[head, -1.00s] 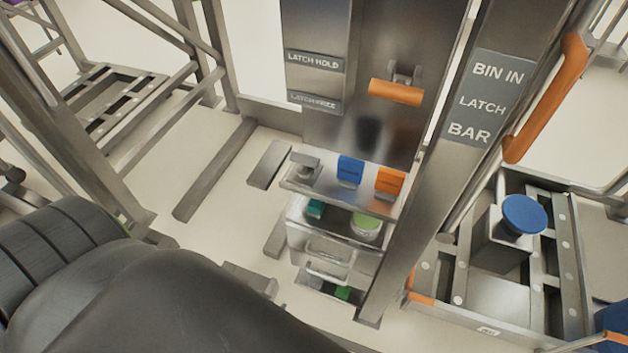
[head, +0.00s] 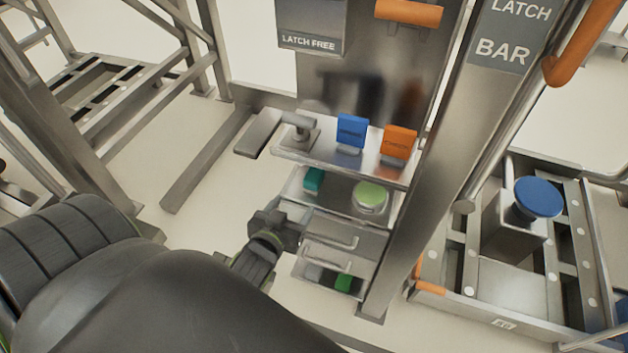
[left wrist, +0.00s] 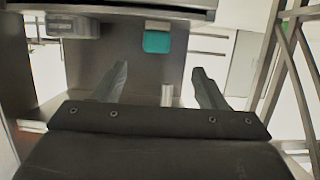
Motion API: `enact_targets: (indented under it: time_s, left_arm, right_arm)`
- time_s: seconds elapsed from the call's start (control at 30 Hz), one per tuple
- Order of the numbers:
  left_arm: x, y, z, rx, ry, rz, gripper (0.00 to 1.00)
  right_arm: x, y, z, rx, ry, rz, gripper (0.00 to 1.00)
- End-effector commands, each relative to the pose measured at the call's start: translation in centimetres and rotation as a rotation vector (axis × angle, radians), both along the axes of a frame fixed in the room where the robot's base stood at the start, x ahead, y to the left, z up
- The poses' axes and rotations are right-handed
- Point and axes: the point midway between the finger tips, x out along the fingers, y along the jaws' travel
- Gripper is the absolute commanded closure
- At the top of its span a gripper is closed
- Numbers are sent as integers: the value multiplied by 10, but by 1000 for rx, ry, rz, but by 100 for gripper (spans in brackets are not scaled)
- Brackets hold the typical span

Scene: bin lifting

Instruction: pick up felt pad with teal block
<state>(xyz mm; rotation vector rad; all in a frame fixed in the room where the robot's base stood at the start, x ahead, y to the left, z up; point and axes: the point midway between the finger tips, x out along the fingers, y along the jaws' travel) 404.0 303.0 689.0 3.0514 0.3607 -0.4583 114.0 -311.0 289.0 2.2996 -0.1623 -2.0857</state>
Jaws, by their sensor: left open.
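The teal block (head: 313,180) stands at the left of the middle shelf of the steel rack, under the upper shelf. It also shows in the left wrist view (left wrist: 157,41), ahead of and between my two spread fingers. My right gripper is not in view.
A pale-green-topped round tin (head: 370,195) stands right of the teal block. The upper shelf (head: 320,158) close above holds a blue block (head: 351,131) and an orange block (head: 399,143). A slanted steel post (head: 430,170) bounds the right. Drawers with handles (head: 330,240) lie below.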

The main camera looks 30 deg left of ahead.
Motion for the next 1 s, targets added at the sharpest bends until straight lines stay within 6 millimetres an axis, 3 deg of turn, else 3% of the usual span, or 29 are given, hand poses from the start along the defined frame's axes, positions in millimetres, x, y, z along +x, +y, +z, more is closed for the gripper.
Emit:
enact_targets:
  time_s: [0.3,0.67,1.0]
  left_arm:
    - [58,13,-18,2,-2,-2,35]
    - [87,20,-27,0,1,0,35]
    - [128,25,-39,1,1,0,35]
  right_arm:
    - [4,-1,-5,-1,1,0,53]
    - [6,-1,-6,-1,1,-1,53]
    - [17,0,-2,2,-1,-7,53]
